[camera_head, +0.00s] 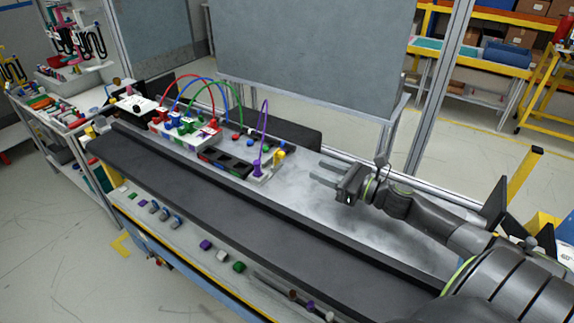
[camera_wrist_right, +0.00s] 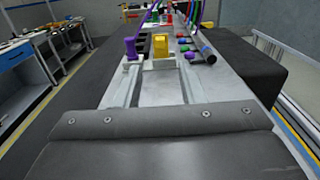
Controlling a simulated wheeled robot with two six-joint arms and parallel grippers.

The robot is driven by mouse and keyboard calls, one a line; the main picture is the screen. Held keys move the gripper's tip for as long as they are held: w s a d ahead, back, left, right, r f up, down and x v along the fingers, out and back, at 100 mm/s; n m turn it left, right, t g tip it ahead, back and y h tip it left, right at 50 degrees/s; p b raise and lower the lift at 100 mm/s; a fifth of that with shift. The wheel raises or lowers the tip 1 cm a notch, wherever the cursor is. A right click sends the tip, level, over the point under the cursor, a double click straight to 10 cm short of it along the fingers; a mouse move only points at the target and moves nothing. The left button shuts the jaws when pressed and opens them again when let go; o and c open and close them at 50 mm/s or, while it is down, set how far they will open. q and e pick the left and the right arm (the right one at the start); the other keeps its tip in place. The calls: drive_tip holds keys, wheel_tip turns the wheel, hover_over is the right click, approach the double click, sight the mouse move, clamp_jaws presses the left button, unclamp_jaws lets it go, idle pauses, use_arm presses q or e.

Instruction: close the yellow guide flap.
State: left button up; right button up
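A small yellow part (camera_head: 279,154), which looks like the guide flap, stands upright at the right end of the dashboard module (camera_head: 232,164), beside a purple plug (camera_head: 257,168). In the right wrist view the yellow flap (camera_wrist_right: 162,46) stands straight ahead, with the purple plug (camera_wrist_right: 131,47) to its left. My right gripper (camera_head: 318,174) is open and empty, its two fingers pointing at the module's right end. In its wrist view the gripper (camera_wrist_right: 158,70) has the flap beyond and between its fingertips, apparently apart from them. My left gripper is not in view.
A dark conveyor belt (camera_head: 220,198) runs along the front of the bench. Coloured cables (camera_head: 225,92) arch over the module. Several small coloured blocks and connectors lie along the bench. The grey bench top (camera_head: 300,210) around the right gripper is clear.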

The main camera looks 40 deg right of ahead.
sight(285, 155)
drive_tip(key=shift+p+x, duration=0.4)
drive_tip(key=shift+x, duration=0.4)
drive_tip(key=p+x, duration=0.4)
drive_tip(key=x, duration=0.4)
drive_tip(key=shift+w+a+r, duration=0.1)
drive_tip(key=shift+w+r, duration=0.05)
drive_tip(key=shift+w, duration=0.2)
drive_tip(key=shift+w+a+p, duration=0.25)
drive_tip(key=shift+w+p, duration=0.05)
drive_tip(key=shift+w, duration=0.25)
drive_tip(key=shift+c, duration=0.2)
drive_tip(key=c, duration=0.7)
